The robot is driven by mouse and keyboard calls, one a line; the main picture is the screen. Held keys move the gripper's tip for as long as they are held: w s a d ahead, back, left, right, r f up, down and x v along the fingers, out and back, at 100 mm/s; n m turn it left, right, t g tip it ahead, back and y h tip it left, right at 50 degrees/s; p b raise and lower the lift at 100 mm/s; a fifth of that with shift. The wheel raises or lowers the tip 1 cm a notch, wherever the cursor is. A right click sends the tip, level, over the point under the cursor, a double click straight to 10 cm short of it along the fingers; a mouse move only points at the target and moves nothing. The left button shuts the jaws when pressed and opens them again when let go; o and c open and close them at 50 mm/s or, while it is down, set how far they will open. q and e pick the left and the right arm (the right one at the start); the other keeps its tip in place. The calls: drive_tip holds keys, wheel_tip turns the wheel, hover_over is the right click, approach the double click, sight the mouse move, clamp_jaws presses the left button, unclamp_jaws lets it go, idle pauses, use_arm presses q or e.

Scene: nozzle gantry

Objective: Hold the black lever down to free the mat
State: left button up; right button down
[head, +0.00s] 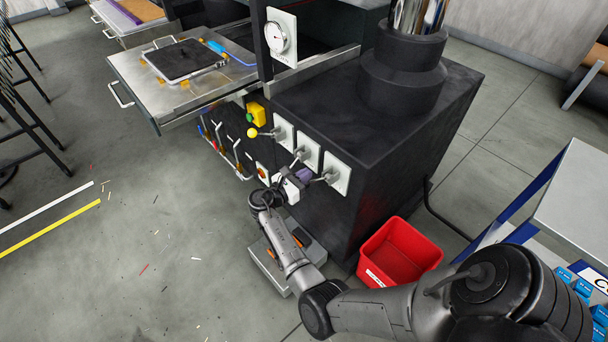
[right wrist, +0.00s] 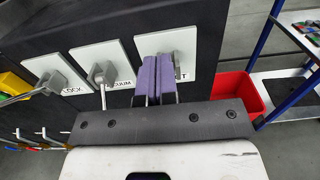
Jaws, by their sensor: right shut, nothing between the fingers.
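The dark mat (head: 183,60) lies flat on a metal drawer-like table at the upper left of the head view. Three levers on white plates sit on the black machine. The left lever ends in a yellow ball (head: 252,132); the middle lever (head: 299,156) and right lever (head: 326,176) look grey, and I cannot tell a black one. My right gripper (head: 304,175) is shut and empty at the right plate (head: 340,172). In the right wrist view its purple fingers (right wrist: 158,80) cover part of that plate and its lever; contact cannot be told. My left gripper is not in view.
A red bin (head: 400,252) stands on the floor right of the machine. A white-topped table (head: 575,200) is at the right. A gauge (head: 277,37) stands above the machine's left side. The floor at left is mostly clear, with small scraps.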

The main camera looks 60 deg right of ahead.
drive_tip(key=shift+f+b, duration=0.5)
drive_tip(key=shift+f, duration=0.45)
drive_tip(key=shift+a+f+b, duration=0.15)
drive_tip(key=shift+f+b, duration=1)
drive_tip(key=shift+f, duration=0.65)
wheel_tip(320, 180, down, 6)
drive_tip(key=b, duration=0.4)
drive_tip(key=shift+a, duration=0.2)
drive_tip(key=shift+w+f, duration=0.1)
drive_tip(key=shift+a, duration=0.1)
